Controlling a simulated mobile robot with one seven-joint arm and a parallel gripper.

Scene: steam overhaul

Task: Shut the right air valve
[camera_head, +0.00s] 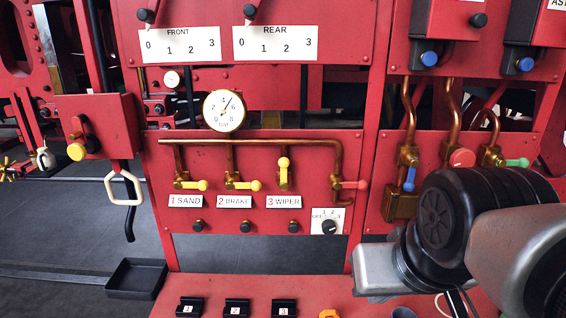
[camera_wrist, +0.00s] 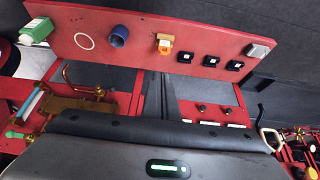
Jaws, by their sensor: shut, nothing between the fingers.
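Three yellow-handled valves sit in a row on the red panel in the head view. The sand valve (camera_head: 190,184) and brake valve (camera_head: 243,184) have handles lying sideways. The wiper valve (camera_head: 284,172) has its handle upright. A red-handled valve (camera_head: 350,184) is at the right end of the copper pipe, its handle sideways. Further right are a blue handle (camera_head: 409,178) hanging down and a green handle (camera_head: 517,162) lying sideways. My arm fills the lower right, in front of the right panel.
A round gauge (camera_head: 224,110) is above the pipe. A rotary switch (camera_head: 329,226) is below the red-handled valve. A black tray (camera_head: 137,279) stands at left.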

